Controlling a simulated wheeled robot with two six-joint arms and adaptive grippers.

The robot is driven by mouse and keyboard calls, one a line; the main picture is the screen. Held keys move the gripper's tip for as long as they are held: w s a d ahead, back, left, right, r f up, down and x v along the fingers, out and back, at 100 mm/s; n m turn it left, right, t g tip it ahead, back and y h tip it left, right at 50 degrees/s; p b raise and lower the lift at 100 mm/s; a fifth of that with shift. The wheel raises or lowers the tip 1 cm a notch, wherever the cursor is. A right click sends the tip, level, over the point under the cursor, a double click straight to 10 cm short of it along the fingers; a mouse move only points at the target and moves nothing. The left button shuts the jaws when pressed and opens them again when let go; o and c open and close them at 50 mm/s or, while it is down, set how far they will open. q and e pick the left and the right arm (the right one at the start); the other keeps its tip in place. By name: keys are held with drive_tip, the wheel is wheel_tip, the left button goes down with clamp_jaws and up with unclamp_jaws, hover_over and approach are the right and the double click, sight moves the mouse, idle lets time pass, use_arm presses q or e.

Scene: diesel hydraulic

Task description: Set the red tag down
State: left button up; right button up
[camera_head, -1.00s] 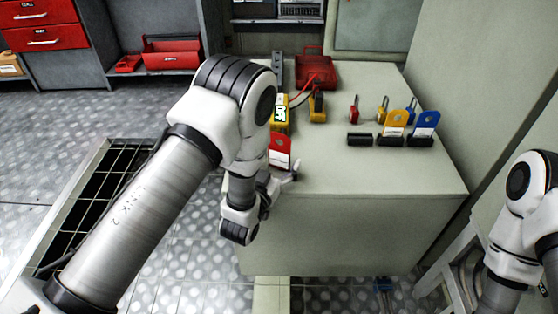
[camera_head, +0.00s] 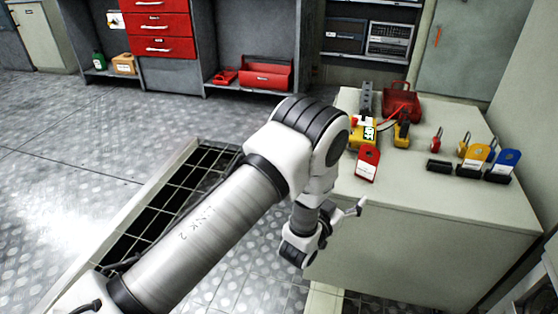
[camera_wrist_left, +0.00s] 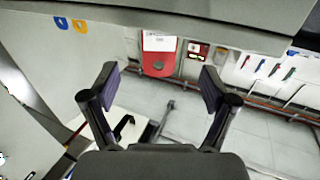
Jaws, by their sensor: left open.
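The red tag (camera_head: 367,163), with a white label on its lower part, stands near the front left edge of the pale cabinet top (camera_head: 420,188). My left gripper (camera_head: 357,207) is open and empty in front of the cabinet's near edge, apart from the tag. In the left wrist view, the red tag (camera_wrist_left: 158,64) appears upside down beyond the open fingers (camera_wrist_left: 157,82), with clear space between. Whether the tag rests in a holder is hard to tell. My right gripper is out of view.
A yellow device (camera_head: 363,133) is just behind the tag. A red case (camera_head: 401,98), small padlocks (camera_head: 436,141), a yellow tag (camera_head: 474,155) and a blue tag (camera_head: 505,162) stand farther back and right. The front of the top is clear. A floor grating (camera_head: 165,205) lies left.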

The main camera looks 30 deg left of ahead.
use_arm(q)
drive_tip(key=s+a+f+g+y, duration=0.1)
drive_tip(key=s+a+f+g, duration=0.1)
drive_tip(key=s+f+g, duration=0.35)
drive_tip(key=s+a+f+n+g, duration=0.1)
drive_tip(key=s+a+f+g, duration=0.1)
drive_tip(key=s+f, duration=0.65)
drive_tip(key=s+a+f+g+y, duration=0.1)
drive_tip(key=s+a+f+g, duration=0.25)
drive_tip(key=s+f, duration=0.3)
drive_tip(key=s+f+g, duration=0.1)
drive_tip(key=s+g, duration=0.6)
drive_tip(key=s, duration=1.1)
drive_tip(key=shift+s+n, duration=0.25)
drive_tip(key=shift+n, duration=0.15)
drive_tip(key=shift+a+f, duration=0.1)
idle(2.7)
